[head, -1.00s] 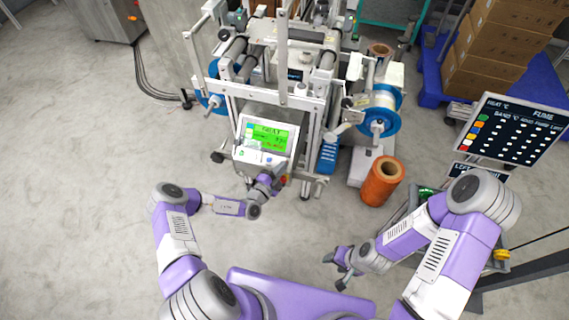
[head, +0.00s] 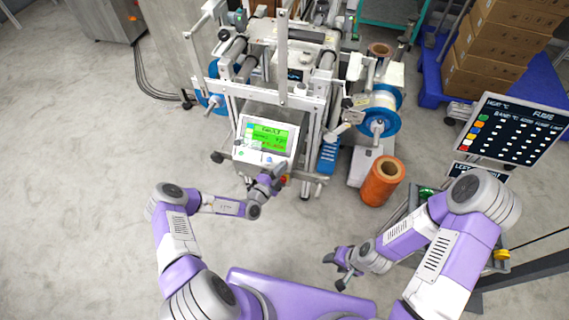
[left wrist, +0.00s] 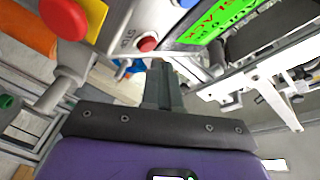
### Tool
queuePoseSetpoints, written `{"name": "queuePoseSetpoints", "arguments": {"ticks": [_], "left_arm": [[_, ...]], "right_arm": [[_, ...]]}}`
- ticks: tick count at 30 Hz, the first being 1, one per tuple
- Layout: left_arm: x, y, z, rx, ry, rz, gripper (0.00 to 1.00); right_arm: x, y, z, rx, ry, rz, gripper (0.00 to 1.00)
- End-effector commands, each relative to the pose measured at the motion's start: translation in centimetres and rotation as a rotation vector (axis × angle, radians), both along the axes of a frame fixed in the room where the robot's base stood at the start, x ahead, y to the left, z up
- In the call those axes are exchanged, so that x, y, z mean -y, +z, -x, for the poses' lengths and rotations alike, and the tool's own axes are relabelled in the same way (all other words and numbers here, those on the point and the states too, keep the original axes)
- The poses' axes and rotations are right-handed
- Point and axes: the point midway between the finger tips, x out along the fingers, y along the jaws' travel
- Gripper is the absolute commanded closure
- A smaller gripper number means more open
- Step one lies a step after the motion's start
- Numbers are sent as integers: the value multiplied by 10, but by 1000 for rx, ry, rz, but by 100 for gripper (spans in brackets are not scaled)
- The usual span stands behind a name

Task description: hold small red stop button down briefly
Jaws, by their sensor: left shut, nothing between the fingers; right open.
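The small red stop button (left wrist: 147,43) shows in the left wrist view on the light panel, beside lettering that reads STOP. My left gripper (left wrist: 160,68) is shut and empty, with its fingertips just below and right of the button in that view. They look apart from it, though the depth is hard to judge. In the head view my left gripper (head: 279,171) is at the lower right of the control box (head: 245,155) with the green screen (head: 266,136), and the small button cannot be made out. My right gripper (head: 343,269) is open and empty, low over the floor.
A larger red button on a yellow base (left wrist: 65,15) sits left of the small one in the left wrist view. An orange roll (head: 380,185) stands right of the machine. A tilted dark display (head: 512,130) is further right. The floor at left is clear.

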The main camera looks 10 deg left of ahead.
Motion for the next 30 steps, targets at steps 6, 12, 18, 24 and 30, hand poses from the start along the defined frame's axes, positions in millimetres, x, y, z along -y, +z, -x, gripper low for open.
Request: {"name": "queuePoseSetpoints", "arguments": {"ticks": [6,12,18,24,30], "left_arm": [[0,0,0,0,0,0,100],[0,-3,-2,0,0,0,100],[0,-7,-6,0,0,0,100],[0,-6,-6,0,0,0,100],[0,-7,-7,0,0,0,100]], "right_arm": [[0,0,0,0,0,0,48],[0,-4,0,0,0,0,48],[0,-8,0,0,0,0,48],[0,-7,0,0,0,0,48],[0,-8,0,0,0,0,48]]}}
